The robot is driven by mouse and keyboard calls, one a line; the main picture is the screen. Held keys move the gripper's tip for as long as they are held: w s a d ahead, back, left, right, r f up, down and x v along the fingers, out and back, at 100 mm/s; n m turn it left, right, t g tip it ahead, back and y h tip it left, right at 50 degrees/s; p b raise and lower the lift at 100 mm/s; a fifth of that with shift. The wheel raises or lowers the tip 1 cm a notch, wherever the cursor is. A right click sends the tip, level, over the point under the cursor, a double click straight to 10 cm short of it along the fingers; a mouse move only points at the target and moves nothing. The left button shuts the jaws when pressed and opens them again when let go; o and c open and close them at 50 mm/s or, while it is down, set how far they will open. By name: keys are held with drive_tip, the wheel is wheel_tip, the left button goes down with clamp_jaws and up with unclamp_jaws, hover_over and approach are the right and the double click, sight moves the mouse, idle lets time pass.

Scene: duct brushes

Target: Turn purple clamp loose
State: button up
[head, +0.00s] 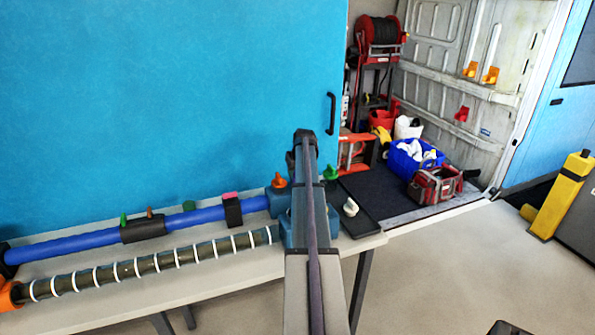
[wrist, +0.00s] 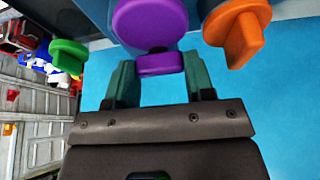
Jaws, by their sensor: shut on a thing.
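The purple clamp (wrist: 151,22) is a round knob with a flat grip tab, at the top middle of the wrist view. The teal fingers of my gripper (wrist: 160,70) stand on both sides of the tab and are shut on it. An orange clamp (wrist: 236,38) is to the right of it and a green clamp (wrist: 68,54) to the left, both apart from my fingers. In the head view my arm hides the purple clamp and my gripper. The orange clamp (head: 279,181) and green clamp (head: 330,173) show on either side of the arm.
A white clamp (head: 350,207) sits right of my arm. A blue duct (head: 190,219) and a ringed brush (head: 150,264) lie on the bench (head: 200,285) at left. A blue panel (head: 170,90) rises behind. An open van bay with a red toolbox (head: 435,184) is at right.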

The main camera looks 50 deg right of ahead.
drive_tip(key=o, duration=0.9)
drive_tip(key=p+v, duration=1)
drive_tip(key=shift+s+a+r, duration=0.1)
drive_tip(key=shift+s+r, duration=0.15)
drive_tip(key=shift+r, duration=0.1)
drive_tip(key=s+a+f+n+g+b, duration=0.1)
drive_tip(key=s+a+f+n, duration=0.1)
drive_tip(key=a, duration=1.9)
drive_tip(key=s+a+f+n+g+y+b, duration=0.1)
drive_tip(key=s+a, duration=0.3)
drive_tip(key=a, duration=1.7)
drive_tip(key=s+a+f+n+g+y+b, duration=0.1)
drive_tip(key=s+a+f+n+b, duration=0.1)
drive_tip(key=a, duration=2)
drive_tip(key=shift+s+f+n+g, duration=0.3)
drive_tip(key=shift+s+n, duration=0.3)
drive_tip(key=shift+n, duration=0.2)
